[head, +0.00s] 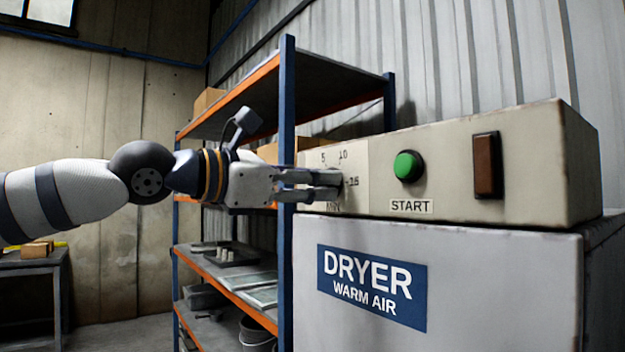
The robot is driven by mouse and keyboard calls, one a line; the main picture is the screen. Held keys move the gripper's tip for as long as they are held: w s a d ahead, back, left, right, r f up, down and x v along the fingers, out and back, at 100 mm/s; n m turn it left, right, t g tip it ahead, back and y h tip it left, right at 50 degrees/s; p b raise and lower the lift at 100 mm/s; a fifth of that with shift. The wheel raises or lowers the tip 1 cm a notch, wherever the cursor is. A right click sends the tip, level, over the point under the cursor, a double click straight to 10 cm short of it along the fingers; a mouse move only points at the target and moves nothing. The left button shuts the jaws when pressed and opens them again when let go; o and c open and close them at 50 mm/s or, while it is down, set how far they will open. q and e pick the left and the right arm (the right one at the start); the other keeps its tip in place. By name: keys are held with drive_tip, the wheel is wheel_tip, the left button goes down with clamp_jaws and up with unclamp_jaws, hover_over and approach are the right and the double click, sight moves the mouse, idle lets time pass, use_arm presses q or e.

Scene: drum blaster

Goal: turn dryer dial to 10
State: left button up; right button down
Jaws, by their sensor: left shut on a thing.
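The dryer (450,270) stands at the right with a beige control box on top. My left gripper (338,184) reaches in from the left and is shut at the dial's place on the plate. The dial knob is mostly hidden by the fingers, so its pointer cannot be read. The lettering under the dial is partly covered. My right gripper is not in view.
A green start button (408,166) and a dark brown rocker switch (487,165) sit right of the dial. A blue and orange shelf rack (287,110) stands close behind my left arm. A small table (30,264) is at the far left.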

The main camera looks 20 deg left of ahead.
use_arm(q)
drive_tip(key=shift+d+f+m, duration=0.1)
drive_tip(key=shift+f+m, duration=0.05)
drive_tip(key=shift+m, duration=4.6)
drive_tip(key=shift+f+m, duration=0.1)
drive_tip(key=shift+m, duration=4.65)
drive_tip(key=o, duration=1.1)
drive_tip(key=shift+s, duration=0.15)
